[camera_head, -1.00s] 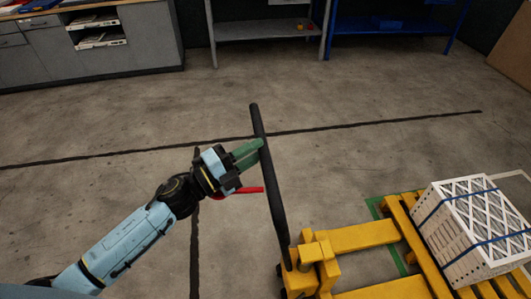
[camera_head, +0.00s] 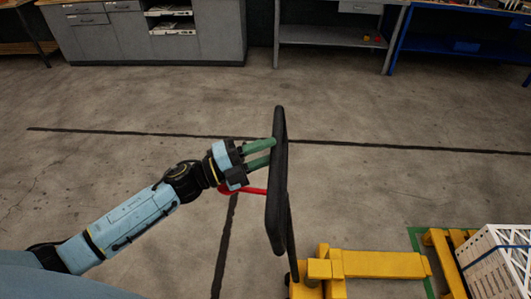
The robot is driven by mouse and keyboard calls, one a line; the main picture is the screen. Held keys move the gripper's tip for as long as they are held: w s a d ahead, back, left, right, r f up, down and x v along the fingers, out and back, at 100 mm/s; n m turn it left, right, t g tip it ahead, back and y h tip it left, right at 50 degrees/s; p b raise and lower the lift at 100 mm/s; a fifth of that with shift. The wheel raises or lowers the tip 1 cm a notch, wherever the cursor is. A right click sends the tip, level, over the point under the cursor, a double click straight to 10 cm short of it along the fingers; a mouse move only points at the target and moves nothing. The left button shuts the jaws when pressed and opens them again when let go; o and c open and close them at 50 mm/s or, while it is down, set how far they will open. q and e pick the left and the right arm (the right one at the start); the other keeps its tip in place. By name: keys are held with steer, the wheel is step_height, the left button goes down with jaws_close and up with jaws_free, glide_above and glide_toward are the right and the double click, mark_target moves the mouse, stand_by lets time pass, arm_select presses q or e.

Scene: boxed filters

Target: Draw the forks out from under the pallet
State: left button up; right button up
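A yellow pallet jack (camera_head: 319,270) stands at the bottom centre, with a black loop handle (camera_head: 281,185) rising from it. My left gripper (camera_head: 271,150) has its green fingers at the left bar of this handle and appears shut on it. One yellow fork (camera_head: 380,264) points right and meets the edge of the yellow pallet (camera_head: 440,246). I cannot tell whether its tip is still under the boards. The other fork is cut off by the bottom edge. A white boxed filter (camera_head: 494,255) sits on the pallet. My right gripper is not in view.
A red lever (camera_head: 255,191) sticks out beside the handle. Grey cabinets (camera_head: 210,40) and a blue bench (camera_head: 450,52) stand at the back. The floor to the left is clear.

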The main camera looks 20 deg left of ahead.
arm_select(q)
steer(key=o, duration=0.3)
steer(key=shift+a+r, duration=0.1)
steer(key=shift+r, duration=0.15)
steer(key=shift+o, duration=0.2)
steer(key=b+v, duration=0.3)
steer(key=v, duration=1)
steer(key=shift+s+a+f, duration=0.1)
steer(key=shift+c, duration=0.2)
